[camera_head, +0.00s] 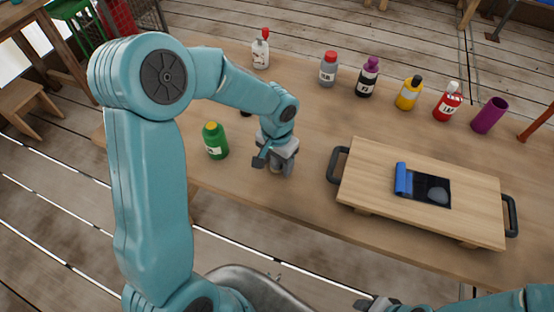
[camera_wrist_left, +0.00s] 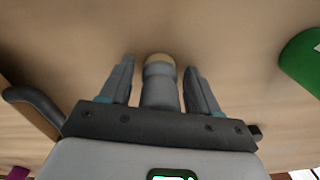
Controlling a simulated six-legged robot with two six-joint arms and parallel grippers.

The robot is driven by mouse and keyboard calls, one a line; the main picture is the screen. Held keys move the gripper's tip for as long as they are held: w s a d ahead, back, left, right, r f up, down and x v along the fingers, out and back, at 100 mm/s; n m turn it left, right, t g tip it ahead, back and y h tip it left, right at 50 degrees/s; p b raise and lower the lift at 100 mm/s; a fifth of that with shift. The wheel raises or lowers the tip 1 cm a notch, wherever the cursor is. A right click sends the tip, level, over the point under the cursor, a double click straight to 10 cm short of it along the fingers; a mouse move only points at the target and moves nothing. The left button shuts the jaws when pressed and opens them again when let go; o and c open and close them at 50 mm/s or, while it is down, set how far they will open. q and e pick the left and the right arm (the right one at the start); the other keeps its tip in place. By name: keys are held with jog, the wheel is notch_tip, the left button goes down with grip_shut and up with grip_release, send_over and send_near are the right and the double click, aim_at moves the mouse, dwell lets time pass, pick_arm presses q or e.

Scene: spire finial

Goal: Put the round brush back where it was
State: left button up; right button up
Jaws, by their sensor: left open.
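My left gripper (camera_head: 275,164) is low over the table, between the green bottle and the wooden board. In the left wrist view its two fingers (camera_wrist_left: 160,72) are open, one on each side of a grey round-bodied thing with a tan end (camera_wrist_left: 160,92), which looks like the round brush. Gaps show between it and both fingers. In the head view the gripper hides most of it. Part of my right gripper (camera_head: 376,303) shows at the bottom edge; its fingers are not clear.
The wooden board (camera_head: 370,185) with black handles lies to the right, bearing a blue-edged dark piece (camera_head: 425,187). Several bottles and a purple cup (camera_head: 489,116) line the back.

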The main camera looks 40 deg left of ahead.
pick_arm(q)
notch_tip(320, 180, up, 11)
jog(key=shift+r+p, duration=0.1)
jog(key=shift+p, duration=0.3)
jog(key=shift+r, duration=0.55)
